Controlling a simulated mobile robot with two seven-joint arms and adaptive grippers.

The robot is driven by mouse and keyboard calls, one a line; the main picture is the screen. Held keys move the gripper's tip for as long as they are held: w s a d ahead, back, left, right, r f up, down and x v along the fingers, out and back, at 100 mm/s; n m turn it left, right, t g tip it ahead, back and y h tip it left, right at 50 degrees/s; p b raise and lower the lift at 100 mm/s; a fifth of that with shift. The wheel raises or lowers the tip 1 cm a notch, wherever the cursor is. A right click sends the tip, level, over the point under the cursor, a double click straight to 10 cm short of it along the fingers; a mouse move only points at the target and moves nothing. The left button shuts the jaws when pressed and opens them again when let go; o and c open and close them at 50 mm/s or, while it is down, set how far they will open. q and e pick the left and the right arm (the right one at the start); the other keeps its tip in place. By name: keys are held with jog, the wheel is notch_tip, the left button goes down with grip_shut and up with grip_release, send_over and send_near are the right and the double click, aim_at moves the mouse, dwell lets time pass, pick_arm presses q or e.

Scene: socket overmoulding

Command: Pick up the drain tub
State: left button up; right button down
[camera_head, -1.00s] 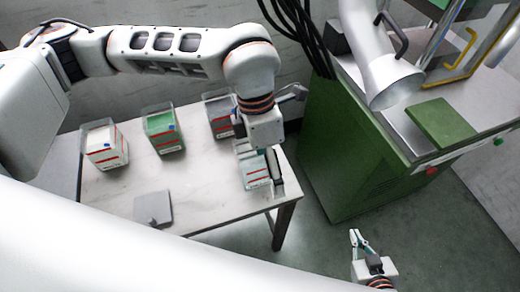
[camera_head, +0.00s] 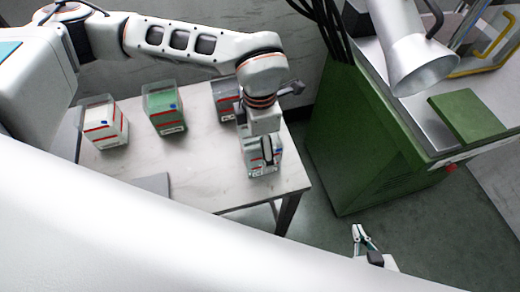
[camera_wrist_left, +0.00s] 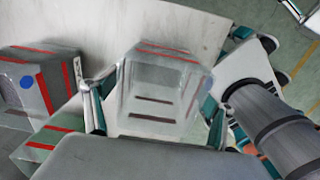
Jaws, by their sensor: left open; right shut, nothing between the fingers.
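A clear, seemingly empty tub with red stripes (camera_head: 264,168), which looks to be the drain tub, stands at the table's right front corner. It fills the middle of the left wrist view (camera_wrist_left: 165,82). My left gripper (camera_head: 262,150) is over it and hides part of it. In the left wrist view my left gripper (camera_wrist_left: 155,112) is open, with one finger on each side of the tub. I cannot tell whether the fingers touch its walls. My right gripper (camera_head: 361,236) is shut and empty, low over the floor at the right.
On the table (camera_head: 205,185) stand a tub with white contents (camera_head: 103,126), a tub with green contents (camera_head: 164,110) and a dark-filled tub (camera_head: 226,104) close behind my left gripper. A grey flat piece (camera_head: 154,184) lies in front. A green machine (camera_head: 365,150) stands to the right.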

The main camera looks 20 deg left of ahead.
aim_at(250, 147)
pick_arm(q)
jog(key=shift+f, duration=1.35)
jog(key=c, duration=1)
